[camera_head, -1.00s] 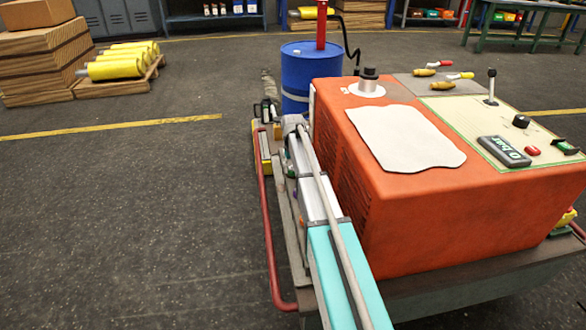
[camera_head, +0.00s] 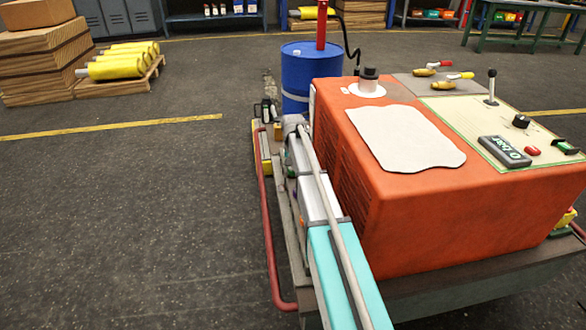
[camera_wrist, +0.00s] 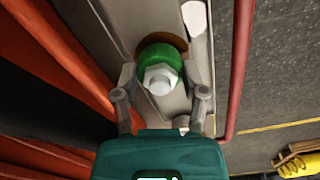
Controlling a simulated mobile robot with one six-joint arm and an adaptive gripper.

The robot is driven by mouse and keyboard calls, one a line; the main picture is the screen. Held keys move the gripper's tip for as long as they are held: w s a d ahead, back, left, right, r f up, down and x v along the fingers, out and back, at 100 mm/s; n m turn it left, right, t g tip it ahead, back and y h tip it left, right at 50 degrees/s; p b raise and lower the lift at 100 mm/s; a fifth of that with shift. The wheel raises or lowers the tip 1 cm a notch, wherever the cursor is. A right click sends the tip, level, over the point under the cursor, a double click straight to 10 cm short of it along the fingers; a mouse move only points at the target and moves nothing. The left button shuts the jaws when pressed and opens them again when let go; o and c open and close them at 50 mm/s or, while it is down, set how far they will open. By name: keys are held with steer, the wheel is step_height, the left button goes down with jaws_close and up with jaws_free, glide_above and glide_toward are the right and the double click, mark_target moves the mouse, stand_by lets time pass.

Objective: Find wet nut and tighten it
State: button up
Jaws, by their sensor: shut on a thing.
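In the wrist view, my gripper (camera_wrist: 159,72) is shut on a green round fitting (camera_wrist: 158,54), with one finger on each side of it. A pale silver hex nut (camera_wrist: 160,79) shows in the middle of the fitting, on the side facing the camera. The fitting sits in a brownish round opening in a grey metal surface. I cannot tell from the picture whether the nut is wet. In the head view, the gripper and nut cannot be made out.
An orange machine (camera_head: 450,205) with a control panel (camera_head: 495,130) stands on a cart beside my arm. A red rail (camera_head: 268,230) runs along the cart's left edge. A blue drum (camera_head: 308,75) stands behind. The floor to the left is clear up to the yellow rollers (camera_head: 112,68).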

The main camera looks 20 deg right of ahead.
steer(key=o, duration=1.1)
steer(key=shift+o, duration=0.2)
steer(key=shift+n, duration=0.4)
steer(key=n, duration=0.9)
step_height(320, 180, up, 14)
steer(key=p, duration=1.4)
steer(key=s+a+r+m+p, duration=0.2)
steer(key=s+a+r+p, duration=0.7)
steer(key=s+r+p, duration=0.3)
steer(key=shift+s, duration=0.6)
steer(key=shift+a+f, duration=0.1)
